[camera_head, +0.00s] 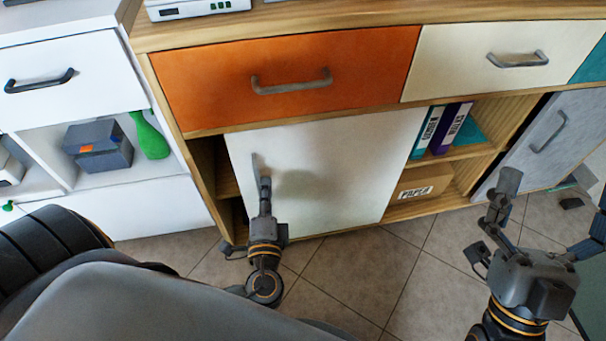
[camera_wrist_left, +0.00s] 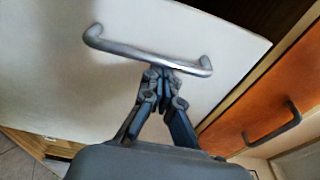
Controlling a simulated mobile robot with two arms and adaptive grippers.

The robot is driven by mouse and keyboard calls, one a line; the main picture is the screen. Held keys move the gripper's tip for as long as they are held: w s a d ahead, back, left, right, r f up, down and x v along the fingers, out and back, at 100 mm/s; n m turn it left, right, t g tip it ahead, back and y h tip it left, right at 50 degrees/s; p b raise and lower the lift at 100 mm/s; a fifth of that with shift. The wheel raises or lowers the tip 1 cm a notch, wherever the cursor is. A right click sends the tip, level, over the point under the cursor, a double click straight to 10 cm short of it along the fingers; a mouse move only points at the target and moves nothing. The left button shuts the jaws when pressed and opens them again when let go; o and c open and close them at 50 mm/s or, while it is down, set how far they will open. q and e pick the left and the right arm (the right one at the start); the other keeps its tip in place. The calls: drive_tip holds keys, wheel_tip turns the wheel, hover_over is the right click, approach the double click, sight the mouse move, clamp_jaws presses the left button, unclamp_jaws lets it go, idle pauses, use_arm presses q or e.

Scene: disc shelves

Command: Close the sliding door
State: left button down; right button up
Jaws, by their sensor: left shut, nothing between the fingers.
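The white sliding door (camera_head: 335,165) covers the middle of the lower cabinet front. A dark gap shows along its left edge and open shelves along its right. Its grey bar handle (camera_head: 254,163) is upright near the door's left edge. The handle also shows in the left wrist view (camera_wrist_left: 150,50). My left gripper (camera_head: 265,184) is at the handle's lower part, fingers shut with nothing between them. In the left wrist view the fingertips (camera_wrist_left: 158,73) lie close against the bar; contact is unclear. My right gripper (camera_head: 500,220) is open and empty, right of the door.
An orange drawer (camera_head: 290,78) and a cream drawer (camera_head: 480,60) are above the door. Binders (camera_head: 440,130) and a paper box (camera_head: 420,183) stand in the open shelves. A grey door (camera_head: 545,135) is at far right. White shelves (camera_head: 100,180) stand at left. The tiled floor (camera_head: 350,270) is clear in front.

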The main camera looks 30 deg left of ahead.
use_arm(q)
drive_tip(key=s+a, duration=0.4)
drive_tip(key=a, duration=0.2)
drive_tip(key=shift+s, duration=0.35)
use_arm(e)
drive_tip(key=shift+w+f+g+h, duration=0.4)
drive_tip(key=shift+w+f+g, duration=0.15)
drive_tip(key=shift+w, duration=0.2)
use_arm(q)
drive_tip(key=shift+a+f, duration=0.1)
